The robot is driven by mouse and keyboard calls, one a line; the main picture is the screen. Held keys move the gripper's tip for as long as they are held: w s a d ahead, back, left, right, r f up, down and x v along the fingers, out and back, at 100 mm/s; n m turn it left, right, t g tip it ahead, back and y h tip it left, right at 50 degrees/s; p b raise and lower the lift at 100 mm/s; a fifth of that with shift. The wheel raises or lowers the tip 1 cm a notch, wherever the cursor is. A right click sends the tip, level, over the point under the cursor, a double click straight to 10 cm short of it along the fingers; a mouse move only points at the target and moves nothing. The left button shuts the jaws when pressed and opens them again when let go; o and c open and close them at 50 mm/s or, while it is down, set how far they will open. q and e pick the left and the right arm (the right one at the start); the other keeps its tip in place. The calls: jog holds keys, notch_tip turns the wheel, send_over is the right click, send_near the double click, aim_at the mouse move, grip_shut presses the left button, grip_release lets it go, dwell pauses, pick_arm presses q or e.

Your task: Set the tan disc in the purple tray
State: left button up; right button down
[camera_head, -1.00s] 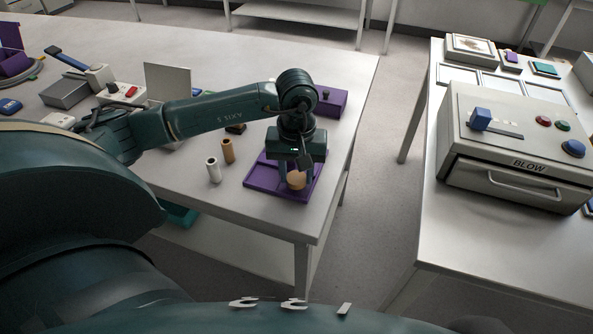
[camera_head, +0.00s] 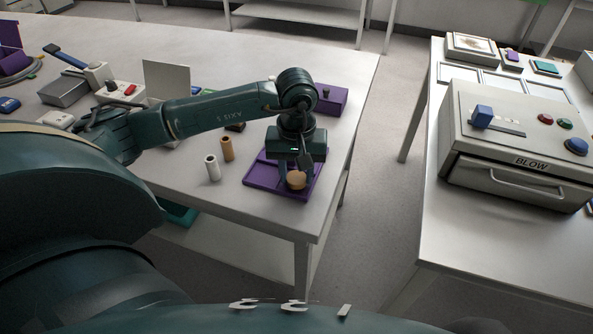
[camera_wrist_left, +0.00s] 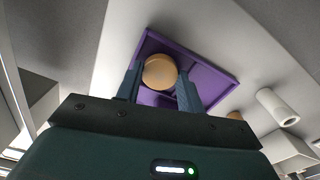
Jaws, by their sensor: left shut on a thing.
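The tan disc (camera_head: 296,179) is between the fingers of my left gripper (camera_head: 297,177), which is shut on it. The purple tray (camera_head: 262,178) lies flat near the table's front right corner, directly under the gripper and disc. In the left wrist view the disc (camera_wrist_left: 160,71) shows between the two fingers (camera_wrist_left: 158,85), with the tray (camera_wrist_left: 213,83) behind it. The disc is over or in the tray; whether it touches the tray floor I cannot tell. My right gripper is not in view.
A white cylinder (camera_head: 212,167) and a tan cylinder (camera_head: 227,149) stand left of the tray. A purple box (camera_head: 331,99) sits behind it. The table's right edge is close to the tray. A machine marked BLOW (camera_head: 520,140) stands on the right table.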

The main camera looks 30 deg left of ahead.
pick_arm(q)
jog(key=o, duration=1.4)
jog(key=shift+r+p, duration=0.85)
jog(key=shift+r, duration=0.65)
jog(key=shift+r+p, duration=0.7)
jog(key=shift+r, duration=0.75)
jog(key=shift+r+p, duration=0.3)
jog(key=shift+r, duration=0.35)
